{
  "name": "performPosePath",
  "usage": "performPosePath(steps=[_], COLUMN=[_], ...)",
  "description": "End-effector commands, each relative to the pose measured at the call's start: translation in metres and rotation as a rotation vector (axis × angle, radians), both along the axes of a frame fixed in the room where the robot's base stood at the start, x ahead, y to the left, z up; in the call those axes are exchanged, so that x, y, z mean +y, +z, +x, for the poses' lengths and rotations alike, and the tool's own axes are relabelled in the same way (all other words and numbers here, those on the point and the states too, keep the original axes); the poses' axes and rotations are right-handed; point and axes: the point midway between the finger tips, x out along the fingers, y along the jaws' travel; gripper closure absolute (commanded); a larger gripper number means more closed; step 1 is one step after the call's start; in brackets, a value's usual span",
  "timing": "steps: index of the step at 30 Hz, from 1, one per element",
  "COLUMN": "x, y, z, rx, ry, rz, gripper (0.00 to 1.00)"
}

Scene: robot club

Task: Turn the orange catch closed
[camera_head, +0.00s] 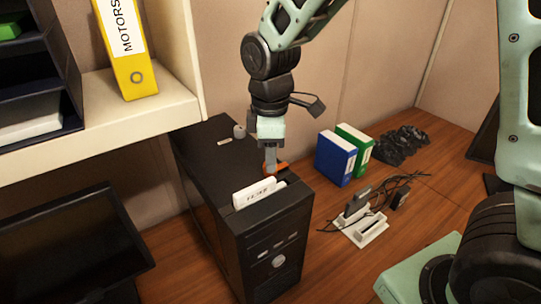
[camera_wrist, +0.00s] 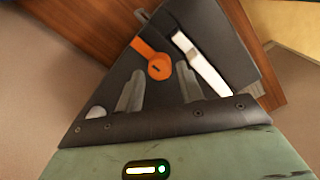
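The orange catch (camera_wrist: 158,66) is on the top face of a black computer tower (camera_head: 215,165). In the wrist view it has a round hub with a dark slot and an arm that points to the upper left. In the head view the catch (camera_head: 281,168) is partly hidden by my gripper (camera_head: 270,165). In the wrist view my gripper (camera_wrist: 159,83) has its two grey fingers apart, with nothing seen held between them. The hub appears just beyond the fingertips; I cannot tell whether they touch it. A white cartridge (camera_head: 254,192) stands in the tower's top beside the catch.
A small grey knob (camera_head: 239,131) sits at the tower's back. A blue binder (camera_head: 335,158) and a green binder (camera_head: 355,148) stand to the right. A white stand with dark devices (camera_head: 362,228) and cables lies on the desk. A shelf (camera_head: 130,105) overhangs at left.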

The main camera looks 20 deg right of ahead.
Motion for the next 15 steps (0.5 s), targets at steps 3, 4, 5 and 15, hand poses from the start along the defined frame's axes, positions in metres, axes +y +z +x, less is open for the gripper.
performPosePath(steps=[3,4,5,15], x=[0.0,0.0,0.0,0.0], y=[-0.013,-0.015,-0.017,-0.022], z=[0.0,0.0,0.0,0.001], rx=[0.003,0.002,0.002,0.0], ry=[0.001,0.001,0.001,0.0], rz=[-0.001,0.0,0.0,0.001], gripper=[0.63,0.63,0.63,0.63])
